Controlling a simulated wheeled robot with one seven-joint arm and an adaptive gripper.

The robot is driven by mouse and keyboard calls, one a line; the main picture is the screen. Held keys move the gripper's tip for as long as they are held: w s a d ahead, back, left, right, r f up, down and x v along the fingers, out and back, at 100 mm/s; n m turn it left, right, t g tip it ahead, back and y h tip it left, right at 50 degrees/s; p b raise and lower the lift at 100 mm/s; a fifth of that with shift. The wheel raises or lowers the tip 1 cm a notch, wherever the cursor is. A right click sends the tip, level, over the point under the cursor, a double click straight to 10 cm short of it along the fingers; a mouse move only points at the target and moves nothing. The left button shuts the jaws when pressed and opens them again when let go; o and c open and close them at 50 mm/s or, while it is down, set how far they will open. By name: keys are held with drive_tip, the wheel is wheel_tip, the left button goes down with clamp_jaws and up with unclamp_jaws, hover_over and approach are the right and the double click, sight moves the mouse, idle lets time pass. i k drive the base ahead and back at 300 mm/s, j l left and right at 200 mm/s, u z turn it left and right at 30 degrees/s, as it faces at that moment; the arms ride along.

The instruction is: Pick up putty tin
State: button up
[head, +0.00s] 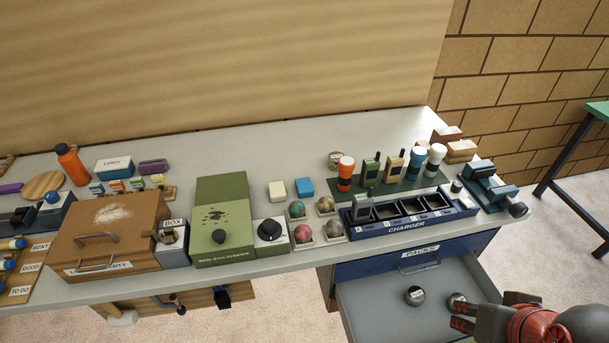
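A small round dark tin with a pale label band (416,295) stands in the open drawer (375,310) under the bench. A second small round tin (456,299) is beside it on the right, partly hidden by my gripper. Their labels are too small to read, so I cannot tell which is the putty tin. My gripper (463,318), dark with red parts, reaches in from the lower right over the drawer's right side. Its fingertips are close to the second tin. I cannot tell whether they touch it or how far apart the fingers are.
The bench above holds a blue charger rack (408,222), a teal vise (490,188), a green box (222,222), small trays with balls and a brown wooden box (110,235). The drawer's left floor is clear.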

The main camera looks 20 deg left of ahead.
sight(333, 157)
drive_tip(key=u, duration=0.75)
drive_tip(key=l+z, duration=0.25)
drive_tip(key=z, duration=0.2)
drive_tip(key=l+z, duration=0.25)
drive_tip(key=z, duration=0.25)
drive_tip(key=l+z, duration=0.25)
drive_tip(key=z, duration=0.2)
drive_tip(key=i+l+z, duration=0.4)
drive_tip(key=i+l, duration=0.3)
drive_tip(key=i+l+z, duration=0.4)
drive_tip(key=i+l, duration=0.25)
drive_tip(key=i+u, duration=0.35)
drive_tip(key=i+l+u, duration=0.1)
drive_tip(key=i+u, duration=0.25)
drive_tip(key=i, duration=0.25)
drive_tip(key=i+l+u, duration=0.2)
drive_tip(key=i+u, duration=0.15)
drive_tip(key=i+j+u, duration=0.2)
drive_tip(key=i+u, duration=1.25)
drive_tip(key=i+l+u, duration=0.3)
drive_tip(key=u, duration=0.2)
drive_tip(key=i+j+u, duration=0.2)
drive_tip(key=u, duration=0.2)
drive_tip(key=i+j+u, duration=0.1)
drive_tip(key=i+u, duration=0.55)
drive_tip(key=u, duration=0.15)
